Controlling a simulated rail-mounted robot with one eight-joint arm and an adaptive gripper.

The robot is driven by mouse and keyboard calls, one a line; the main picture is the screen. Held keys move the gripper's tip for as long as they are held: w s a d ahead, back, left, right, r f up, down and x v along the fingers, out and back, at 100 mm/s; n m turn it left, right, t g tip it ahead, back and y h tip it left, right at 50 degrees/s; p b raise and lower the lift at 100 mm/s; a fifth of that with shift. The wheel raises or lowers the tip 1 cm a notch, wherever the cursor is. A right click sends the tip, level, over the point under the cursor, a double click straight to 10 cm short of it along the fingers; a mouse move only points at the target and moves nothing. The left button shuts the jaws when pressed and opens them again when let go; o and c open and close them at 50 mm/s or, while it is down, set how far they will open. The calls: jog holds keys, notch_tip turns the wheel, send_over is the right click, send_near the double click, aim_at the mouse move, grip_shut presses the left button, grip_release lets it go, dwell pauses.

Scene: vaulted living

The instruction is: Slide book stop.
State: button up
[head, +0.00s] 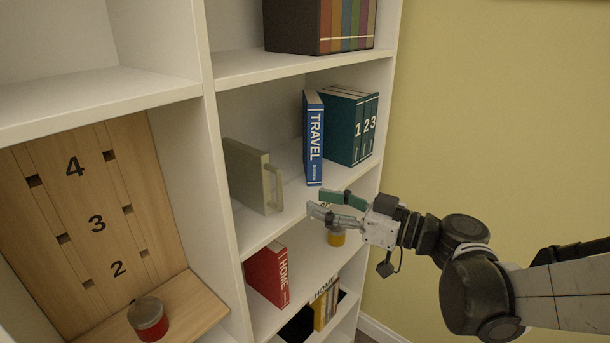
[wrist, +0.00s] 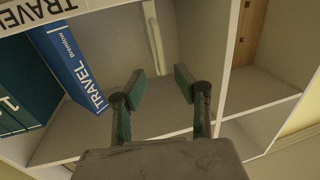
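The book stop (head: 246,175) is a beige-grey upright plate with a pale handle (head: 275,187) on its right side. It stands on the middle shelf, left of the blue TRAVEL book (head: 314,140), with a gap between them. In the wrist view the handle (wrist: 153,35) is a pale bar beyond my fingers, and the TRAVEL book (wrist: 72,65) is at the left. My gripper (head: 320,203) is in front of the shelf, right of the book stop and below the TRAVEL book. Its fingers are apart and empty, also in the wrist view (wrist: 161,84).
Green numbered volumes (head: 350,128) stand right of the TRAVEL book.

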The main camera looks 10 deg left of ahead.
aim_at(280, 206)
jog(key=x, duration=1)
grip_shut()
